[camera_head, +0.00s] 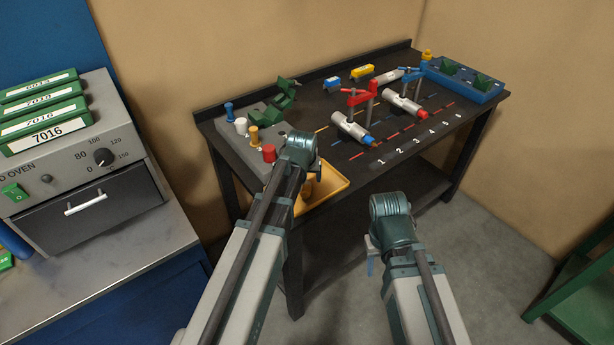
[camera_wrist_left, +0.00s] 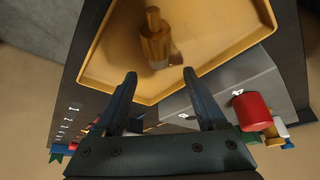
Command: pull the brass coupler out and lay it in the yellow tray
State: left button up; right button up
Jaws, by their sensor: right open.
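The brass coupler (camera_wrist_left: 155,42) is inside the yellow tray (camera_wrist_left: 215,22), with a narrow neck at one end and a pale band at the other. My right gripper (camera_head: 371,262) is open and empty, in front of the table and away from the tray.
A grey block beside the tray carries blue (camera_head: 228,111), white (camera_head: 241,125), orange (camera_head: 253,135) and red (camera_head: 269,153) plugs. A blue box (camera_head: 463,84) is at the far right; an oven (camera_head: 80,160) is at left.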

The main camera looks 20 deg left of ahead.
aim_at(305, 197)
pick_arm(q)
jog(key=p+v, duration=1.2)
jog(key=v, duration=0.1)
jog(key=shift+r, duration=0.4)
jog(key=shift+s, duration=0.1)
jog(key=s+d+f+m+g+b, duration=0.1)
jog(key=s+d+f+m+g, duration=0.1)
jog(key=s+d, duration=0.4)
jog(key=s+d+f+m+g+b, duration=0.1)
jog(key=s+d, duration=0.5)
jog(key=s, duration=0.6)
jog(key=shift+s+d+f+m+g+y, duration=0.35)
jog(key=shift+f+m+g, duration=0.45)
jog(key=shift+m+g, duration=0.35)
